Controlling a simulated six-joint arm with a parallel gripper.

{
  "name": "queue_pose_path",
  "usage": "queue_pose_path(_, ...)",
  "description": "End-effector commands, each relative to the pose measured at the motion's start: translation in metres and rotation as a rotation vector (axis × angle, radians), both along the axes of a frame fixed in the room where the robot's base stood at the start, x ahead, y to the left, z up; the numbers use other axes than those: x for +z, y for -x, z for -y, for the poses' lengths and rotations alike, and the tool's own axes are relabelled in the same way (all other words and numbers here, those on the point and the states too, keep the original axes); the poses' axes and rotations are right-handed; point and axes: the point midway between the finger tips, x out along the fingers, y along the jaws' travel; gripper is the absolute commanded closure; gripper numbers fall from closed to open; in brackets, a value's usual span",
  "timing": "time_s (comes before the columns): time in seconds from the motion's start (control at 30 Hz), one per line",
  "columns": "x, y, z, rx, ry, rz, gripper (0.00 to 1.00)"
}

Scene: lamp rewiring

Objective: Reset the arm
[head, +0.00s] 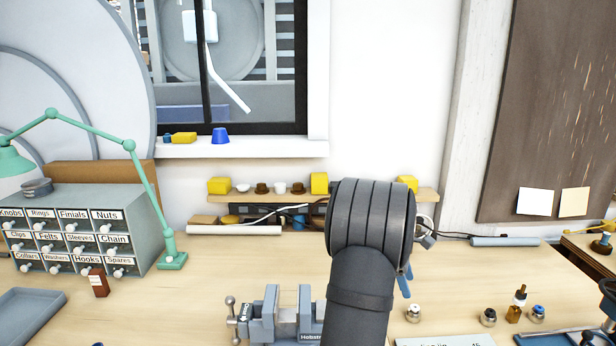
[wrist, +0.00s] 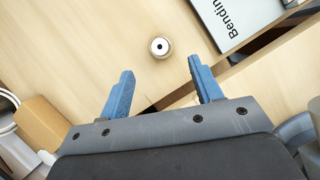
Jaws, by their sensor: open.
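My gripper (wrist: 162,70) shows in the wrist view with its two blue fingers spread apart and nothing between them. A small round metal piece (wrist: 160,47) lies on the wooden tabletop a little beyond the fingertips, apart from them. In the head view my dark arm stands at the centre right and hides most of the gripper. Only a blue finger (head: 404,285) shows at the arm's right side.
A grey vise (head: 272,315) stands left of my arm. Small round fittings (head: 413,313) and a dropper bottle (head: 516,304) stand to the right. A labelled drawer cabinet (head: 130,255), green lamp (head: 133,147) and tray (head: 30,312) occupy the left. A shelf (head: 288,197) runs behind.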

Motion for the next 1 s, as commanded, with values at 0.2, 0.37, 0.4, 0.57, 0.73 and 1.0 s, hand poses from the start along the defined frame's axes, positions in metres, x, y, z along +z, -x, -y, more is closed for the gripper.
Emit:
queue_pose_path(0.2,-0.041,0.007,0.016,-0.001,0.0,-0.001,0.41)
queue_pose_path(0.37,-0.071,0.012,0.028,-0.001,0.0,-0.001,0.41)
queue_pose_path(0.4,-0.079,0.012,0.03,-0.001,0.0,0.0,0.41)
queue_pose_path(0.57,-0.069,0.012,0.034,0.0,0.004,0.009,0.41)
queue_pose_path(0.73,-0.039,0.022,0.039,-0.004,0.001,0.006,0.41)
queue_pose_path(1.0,-0.012,0.062,0.064,-0.004,0.002,0.006,0.41)
